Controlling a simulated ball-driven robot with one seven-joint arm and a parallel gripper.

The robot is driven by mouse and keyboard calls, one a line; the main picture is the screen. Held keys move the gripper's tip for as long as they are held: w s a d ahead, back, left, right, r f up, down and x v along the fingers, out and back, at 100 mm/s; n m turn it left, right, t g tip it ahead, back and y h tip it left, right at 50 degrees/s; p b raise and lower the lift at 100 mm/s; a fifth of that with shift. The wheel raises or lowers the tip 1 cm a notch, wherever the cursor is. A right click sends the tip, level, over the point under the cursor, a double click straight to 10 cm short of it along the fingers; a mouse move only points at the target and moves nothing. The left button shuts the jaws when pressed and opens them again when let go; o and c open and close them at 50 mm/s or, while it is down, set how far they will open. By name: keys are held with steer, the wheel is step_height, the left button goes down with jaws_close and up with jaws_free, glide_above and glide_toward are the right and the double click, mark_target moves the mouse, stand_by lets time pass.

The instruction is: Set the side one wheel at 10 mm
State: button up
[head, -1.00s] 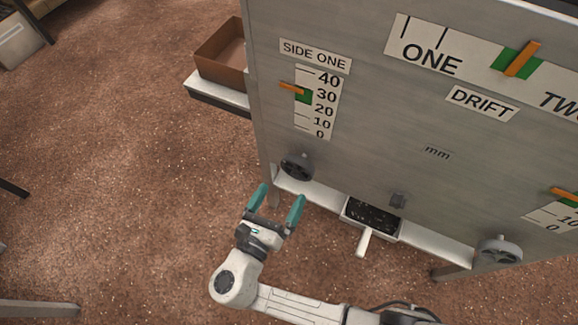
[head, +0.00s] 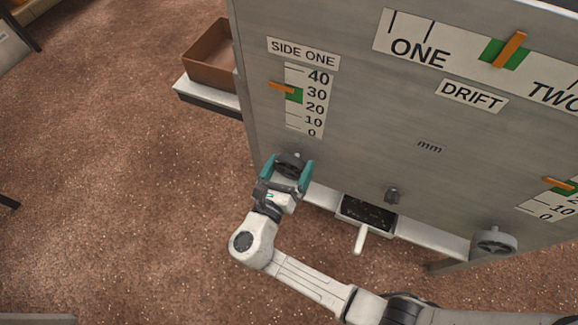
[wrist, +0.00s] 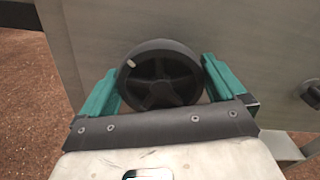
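The side one wheel is a dark spoked handwheel (head: 290,165) low on the grey panel's left side. In the wrist view the wheel (wrist: 160,78) has a pale mark at its upper left. My gripper (head: 287,170) has its teal fingers on either side of the wheel. The fingers (wrist: 162,82) are open, with a small gap beside the rim on the left; contact on the right I cannot tell. The SIDE ONE scale (head: 306,103) runs from 0 to 40.
A second, grey wheel (head: 493,242) sits at the lower right of the panel (head: 370,130). A tray with dark contents (head: 367,215) and a white handle (head: 360,240) projects below the middle. A brown box (head: 210,58) stands behind at left.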

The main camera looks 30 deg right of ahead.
steer(key=c, duration=0.5)
steer(key=shift+m, duration=0.4)
